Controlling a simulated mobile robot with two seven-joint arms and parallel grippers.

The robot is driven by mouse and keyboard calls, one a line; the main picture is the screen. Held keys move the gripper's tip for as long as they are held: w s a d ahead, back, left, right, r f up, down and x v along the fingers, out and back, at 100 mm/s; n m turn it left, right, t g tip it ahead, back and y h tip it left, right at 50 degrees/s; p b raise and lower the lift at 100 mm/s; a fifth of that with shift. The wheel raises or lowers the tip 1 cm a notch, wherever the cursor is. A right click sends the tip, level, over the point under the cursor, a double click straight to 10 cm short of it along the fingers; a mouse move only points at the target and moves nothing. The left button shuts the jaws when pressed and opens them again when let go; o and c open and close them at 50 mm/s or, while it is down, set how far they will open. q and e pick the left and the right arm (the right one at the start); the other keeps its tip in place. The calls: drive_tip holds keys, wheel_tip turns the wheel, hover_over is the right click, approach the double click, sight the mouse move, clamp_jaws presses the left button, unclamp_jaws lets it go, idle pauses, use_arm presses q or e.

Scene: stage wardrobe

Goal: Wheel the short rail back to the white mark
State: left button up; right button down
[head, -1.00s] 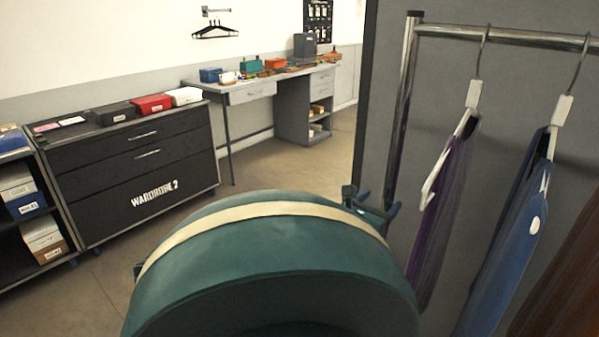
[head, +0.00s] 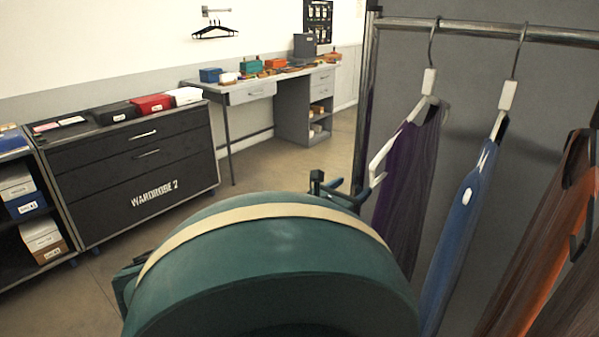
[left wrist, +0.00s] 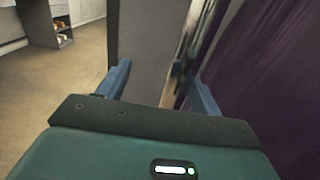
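The short rail is a chrome rack at the right of the head view; its top bar (head: 480,29) and near upright post (head: 366,110) show. A purple garment (head: 408,185) and a blue garment (head: 462,220) hang from it on white hangers. My left gripper (head: 342,187) is beside the lower visible part of the post. In the left wrist view its blue fingers (left wrist: 158,85) are wide apart, with the post (left wrist: 185,55) appearing close to the right finger and a gap to the left one. The rail's base is hidden. I see no white mark. My right gripper is out of view.
A grey panel (head: 480,120) stands behind the rail. A black drawer unit (head: 130,170) marked WARDROBE 2 is at left, with a shelf (head: 12,248) beside it. A grey desk (head: 252,90) stands at the back. Bare floor (head: 275,170) lies between.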

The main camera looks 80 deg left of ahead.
use_arm(q)
drive_tip(key=s+a+b, duration=0.4)
drive_tip(key=s+a, duration=0.4)
drive_tip(key=a, duration=0.2)
drive_tip(key=shift+s, duration=0.4)
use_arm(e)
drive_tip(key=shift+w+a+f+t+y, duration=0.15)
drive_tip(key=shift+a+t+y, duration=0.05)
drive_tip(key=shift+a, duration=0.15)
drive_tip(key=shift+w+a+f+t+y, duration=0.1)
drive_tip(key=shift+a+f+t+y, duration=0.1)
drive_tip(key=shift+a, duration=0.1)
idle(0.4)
